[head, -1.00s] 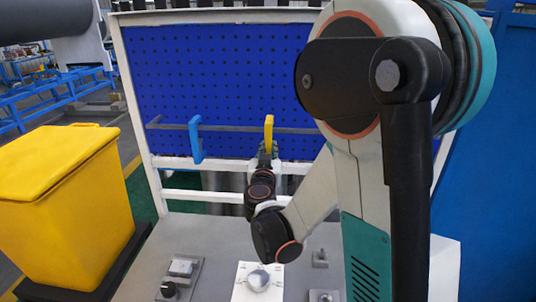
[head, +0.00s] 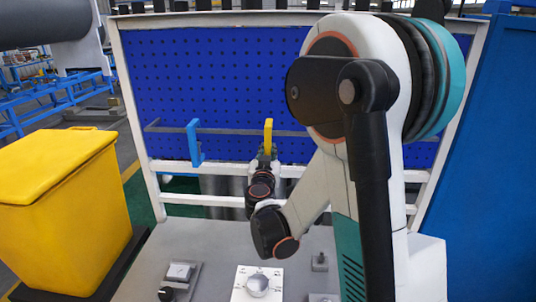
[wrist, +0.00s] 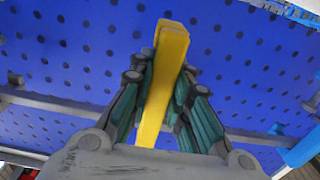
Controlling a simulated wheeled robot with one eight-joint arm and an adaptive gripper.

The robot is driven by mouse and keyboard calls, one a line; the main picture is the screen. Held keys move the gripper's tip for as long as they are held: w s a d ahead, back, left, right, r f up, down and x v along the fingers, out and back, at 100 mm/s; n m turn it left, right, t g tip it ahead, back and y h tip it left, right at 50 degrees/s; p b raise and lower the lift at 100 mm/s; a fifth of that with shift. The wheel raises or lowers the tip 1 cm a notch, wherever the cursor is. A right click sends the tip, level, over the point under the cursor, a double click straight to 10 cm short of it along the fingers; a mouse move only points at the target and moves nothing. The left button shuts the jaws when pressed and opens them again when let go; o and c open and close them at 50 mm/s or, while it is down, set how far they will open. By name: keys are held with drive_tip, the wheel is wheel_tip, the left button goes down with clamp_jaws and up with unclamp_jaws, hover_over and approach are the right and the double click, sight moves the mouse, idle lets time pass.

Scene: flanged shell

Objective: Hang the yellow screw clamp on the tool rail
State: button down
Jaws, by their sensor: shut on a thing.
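The yellow screw clamp (head: 268,134) stands upright in front of the tool rail (head: 228,132) in the head view. In the wrist view the clamp (wrist: 164,80) is a long yellow bar between the fingers. My gripper (head: 267,152) is shut on its lower part. The clamp's top reaches above the rail's line. I cannot tell whether it touches the rail. The rail (wrist: 55,104) crosses behind the fingers in the wrist view. The clamp's far side and hook are hidden.
A blue clamp (head: 194,143) hangs on the rail to the left. A blue pegboard (head: 220,70) stands behind the rail. The grey bench (head: 200,235) carries a white plate with a round knob (head: 257,284). A yellow bin (head: 60,210) stands at the left.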

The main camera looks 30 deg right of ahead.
drive_tip(key=c, duration=1.4)
unclamp_jaws()
drive_tip(key=shift+s+a, duration=0.1)
drive_tip(key=v, duration=1.1)
drive_tip(key=shift+s+a, duration=0.25)
drive_tip(key=shift+a, duration=0.05)
drive_tip(key=a+r+n+t+y+b, duration=0.45)
drive_tip(key=a+y, duration=0.35)
drive_tip(key=a, duration=0.2)
drive_tip(key=s+a+f+n+g+y+b, duration=0.3)
drive_tip(key=a+f+n+g+y, duration=0.15)
drive_tip(key=a, duration=0.25)
drive_tip(key=s+d+f+g+b, duration=0.1)
drive_tip(key=s+f+g, duration=0.1)
drive_tip(key=s+f, duration=0.3)
drive_tip(key=s+d+f+m+g+h+b, duration=0.1)
drive_tip(key=s+d+f+g+b, duration=0.1)
drive_tip(key=s+f, duration=0.3)
drive_tip(key=s+d+f+m+g+h+b, duration=0.1)
drive_tip(key=s+f+g+b, duration=0.1)
drive_tip(key=s+f+g, duration=0.2)
drive_tip(key=shift+s+d+f+h, duration=0.1)
drive_tip(key=shift+s+f, duration=0.2)
drive_tip(key=shift+s, duration=0.4)
drive_tip(key=shift+s+d+f+h, duration=0.1)
drive_tip(key=shift+s+f, duration=0.2)
drive_tip(key=shift+s, duration=0.4)
drive_tip(key=shift+s+f+h, duration=0.1)
drive_tip(key=shift+s+f, duration=0.25)
drive_tip(key=shift+s, duration=0.35)
